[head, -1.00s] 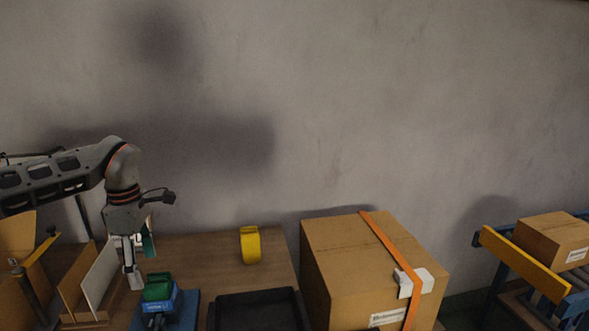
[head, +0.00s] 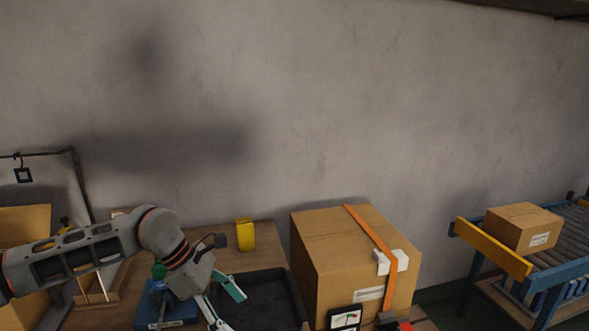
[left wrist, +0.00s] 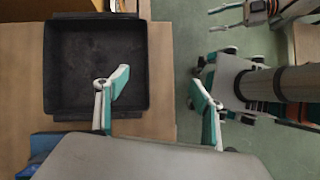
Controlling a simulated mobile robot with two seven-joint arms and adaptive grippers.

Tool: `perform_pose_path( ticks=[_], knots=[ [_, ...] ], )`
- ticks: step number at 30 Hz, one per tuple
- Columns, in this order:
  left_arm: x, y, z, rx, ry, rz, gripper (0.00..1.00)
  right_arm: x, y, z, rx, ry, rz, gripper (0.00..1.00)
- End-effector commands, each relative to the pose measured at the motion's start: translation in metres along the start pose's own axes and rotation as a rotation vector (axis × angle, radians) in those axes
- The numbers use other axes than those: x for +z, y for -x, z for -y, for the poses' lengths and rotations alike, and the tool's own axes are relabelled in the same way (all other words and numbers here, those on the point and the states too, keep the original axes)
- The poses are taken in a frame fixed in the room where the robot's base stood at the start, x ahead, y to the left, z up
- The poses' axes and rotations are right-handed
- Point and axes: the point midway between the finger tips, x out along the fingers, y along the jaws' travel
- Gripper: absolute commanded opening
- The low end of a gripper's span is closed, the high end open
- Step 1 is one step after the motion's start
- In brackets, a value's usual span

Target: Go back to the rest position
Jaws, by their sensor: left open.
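My left arm enters the head view from the left. My left gripper (head: 226,306) is at the bottom edge of that view, in front of the black tray (head: 270,289), pointing down. It is partly cut off by the frame. In the left wrist view its two teal-and-white fingers (left wrist: 160,100) stand wide apart with nothing between them. One finger overlaps the tray's lower right corner in that view, and the other shows over the floor. My right gripper (left wrist: 228,17) shows at the top right of the left wrist view, fingers apart and empty.
The wooden table (head: 268,240) holds a yellow object (head: 245,235) and a blue-based device (head: 180,312) partly behind my arm. A large strapped carton (head: 335,250) stands right of the tray. Farther right, a roller conveyor (head: 568,240) carries a smaller carton (head: 522,225).

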Motion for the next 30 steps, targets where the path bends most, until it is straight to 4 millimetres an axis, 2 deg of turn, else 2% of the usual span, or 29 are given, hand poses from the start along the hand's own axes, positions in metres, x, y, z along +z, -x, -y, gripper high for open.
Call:
perform_pose_path(
  ticks=[1,3,7,9,12,16,18,20,23,26,29,30],
  knots=[
    [0.028,-0.021,0.016,-0.022,0.0,0.095,0.68,0.001,0.001,0.001,-0.001,-0.001,0.001,0.4],
    [0.069,-0.039,0.033,-0.036,0.016,0.243,0.68,0.004,0.003,0.002,-0.003,-0.002,0.007,0.4],
    [0.15,-0.05,0.064,-0.064,0.107,0.554,0.68,0.009,0.005,0.004,-0.005,-0.002,0.017,0.4],
    [0.188,-0.043,0.076,-0.077,0.186,0.722,0.68,0.011,0.004,0.004,-0.006,-0.002,0.018,0.4],
    [0.228,-0.02,0.083,-0.091,0.335,0.957,0.68,0.012,0.004,0.004,-0.007,-0.002,0.021,0.4],
    [0.252,0.02,0.074,-0.099,0.582,1.242,0.68,0.013,0.004,0.005,-0.008,-0.002,0.023,0.4],
    [0.249,0.042,0.063,-0.097,0.737,1.383,0.68,0.013,0.004,0.005,-0.008,-0.002,0.023,0.4],
    [0.238,0.06,0.051,-0.088,0.879,1.496,0.68,0.013,0.004,0.005,-0.008,-0.002,0.023,0.4],
    [0.203,0.082,0.029,-0.062,1.137,1.664,0.68,0.013,0.004,0.005,-0.008,-0.002,0.023,0.4],
    [0.149,0.093,0.011,-0.015,1.413,1.804,0.68,0.013,0.004,0.005,-0.008,-0.002,0.022,0.4],
    [0.083,0.092,0.004,0.054,1.7,1.913,0.68,0.012,0.004,0.005,-0.008,-0.001,0.021,0.4],
    [0.054,0.089,0.004,0.09,1.811,1.946,0.68,0.012,0.004,0.005,-0.007,-0.001,0.02,0.4]
  ],
)
